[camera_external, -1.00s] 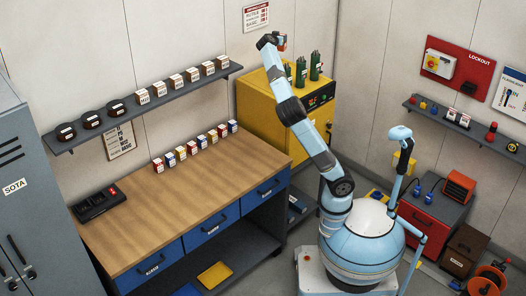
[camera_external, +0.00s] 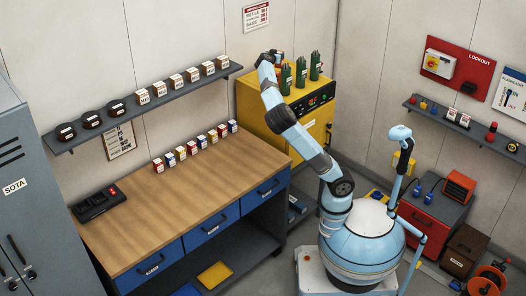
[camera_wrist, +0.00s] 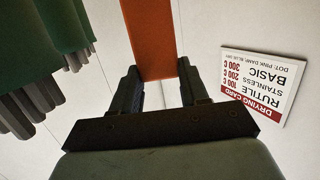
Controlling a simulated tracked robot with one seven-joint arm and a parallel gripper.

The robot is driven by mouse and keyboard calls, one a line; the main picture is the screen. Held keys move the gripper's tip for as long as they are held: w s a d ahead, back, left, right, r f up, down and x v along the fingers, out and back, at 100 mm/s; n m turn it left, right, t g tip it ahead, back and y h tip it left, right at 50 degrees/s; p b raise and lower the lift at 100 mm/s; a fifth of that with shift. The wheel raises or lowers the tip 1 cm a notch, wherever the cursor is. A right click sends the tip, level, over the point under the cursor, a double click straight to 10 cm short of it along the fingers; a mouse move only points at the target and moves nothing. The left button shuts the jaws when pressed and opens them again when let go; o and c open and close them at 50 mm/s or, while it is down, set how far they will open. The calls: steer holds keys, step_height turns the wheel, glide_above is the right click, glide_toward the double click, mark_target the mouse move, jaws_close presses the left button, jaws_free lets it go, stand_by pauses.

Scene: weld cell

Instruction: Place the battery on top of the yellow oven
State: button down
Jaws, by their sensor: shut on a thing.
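The yellow oven (camera_external: 258,113) stands in the back corner, with several green canisters (camera_external: 315,66) upright on its top. My gripper (camera_external: 277,56) is at the oven's back left, beside the leftmost canister. In the wrist view my gripper (camera_wrist: 158,88) is shut on an orange-red block (camera_wrist: 148,38), seemingly the battery, held between both dark fingers. In the external view only a small orange part of the battery (camera_external: 280,60) shows by the fingers. Whether its underside touches the oven top is hidden.
Green canisters with grey rods (camera_wrist: 38,55) are close at the left of the wrist view. A drying card (camera_wrist: 263,85) hangs on the wall behind. The wooden bench (camera_external: 190,195) and a wall shelf (camera_external: 145,106) are to the left.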

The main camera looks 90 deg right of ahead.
steer(key=shift+w+d+f, duration=1.2)
steer(key=shift+d+f, duration=0.3)
steer(key=shift+f, duration=0.5)
steer(key=shift+w+d+f, duration=1.25)
steer(key=shift+d+f, duration=0.3)
steer(key=shift+f, duration=0.45)
steer(key=shift+w+d+f, duration=1.2)
steer(key=shift+d+f, duration=0.3)
steer(key=shift+f, duration=0.5)
steer(key=c, duration=0.6)
jaws_free()
steer(key=shift+o, duration=0.2)
steer(key=v, duration=1.2)
